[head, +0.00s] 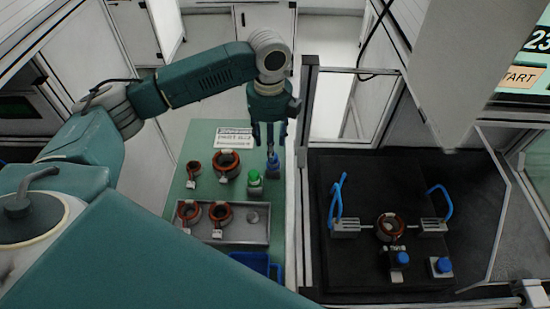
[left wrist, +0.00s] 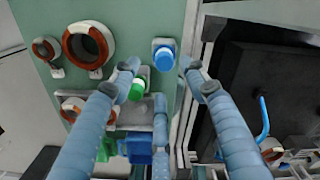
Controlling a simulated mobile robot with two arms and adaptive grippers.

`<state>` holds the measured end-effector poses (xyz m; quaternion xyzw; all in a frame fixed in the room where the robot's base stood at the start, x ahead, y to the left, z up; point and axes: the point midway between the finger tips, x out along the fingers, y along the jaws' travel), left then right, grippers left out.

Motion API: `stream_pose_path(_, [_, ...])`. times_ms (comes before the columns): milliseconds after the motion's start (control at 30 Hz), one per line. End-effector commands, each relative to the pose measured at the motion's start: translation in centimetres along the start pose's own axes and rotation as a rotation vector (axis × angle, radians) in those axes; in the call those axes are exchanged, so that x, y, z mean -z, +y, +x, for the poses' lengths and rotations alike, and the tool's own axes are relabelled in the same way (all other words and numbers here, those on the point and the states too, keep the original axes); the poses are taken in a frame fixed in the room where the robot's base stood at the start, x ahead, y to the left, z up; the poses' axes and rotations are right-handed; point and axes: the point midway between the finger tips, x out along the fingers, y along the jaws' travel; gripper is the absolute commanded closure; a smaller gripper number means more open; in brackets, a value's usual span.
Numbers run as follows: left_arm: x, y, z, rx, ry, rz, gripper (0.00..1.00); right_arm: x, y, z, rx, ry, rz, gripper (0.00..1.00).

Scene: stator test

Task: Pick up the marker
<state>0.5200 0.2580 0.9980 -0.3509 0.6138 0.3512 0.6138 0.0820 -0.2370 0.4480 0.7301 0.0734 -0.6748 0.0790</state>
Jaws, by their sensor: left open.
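No marker is clearly recognisable as a pen. Two small capped items stand on the green table, and I cannot tell which of them is the marker. One has a blue cap (head: 273,163) and also shows in the left wrist view (left wrist: 163,57). The other has a green cap (head: 254,178), seen again in the left wrist view (left wrist: 137,89). My left gripper (head: 271,146) is open and points down above the blue-capped item. In the left wrist view the blue cap lies between the fingertips (left wrist: 160,68), with no visible contact. My right gripper is out of view.
Copper-wound stator rings (head: 226,164) lie left of the capped items. A grey tray (head: 235,236) with more rings is nearer, beside a blue bin (head: 262,264). A metal frame post (head: 305,130) stands close right, before the black test station (head: 347,276).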

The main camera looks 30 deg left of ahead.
Motion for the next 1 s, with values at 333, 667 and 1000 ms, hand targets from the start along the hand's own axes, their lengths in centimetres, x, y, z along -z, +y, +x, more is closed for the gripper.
stream_pose_path(333, [0.2,-0.3,3.2,-0.003,0.001,0.0,0.55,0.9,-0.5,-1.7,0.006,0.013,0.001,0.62])
stream_pose_path(667, [0.2,-0.6,6.6,0.001,-0.001,0.001,0.55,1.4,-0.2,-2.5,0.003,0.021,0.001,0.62])
stream_pose_path(1000, [0.2,-0.6,6.6,0.001,-0.001,0.001,0.89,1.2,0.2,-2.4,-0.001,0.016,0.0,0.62])
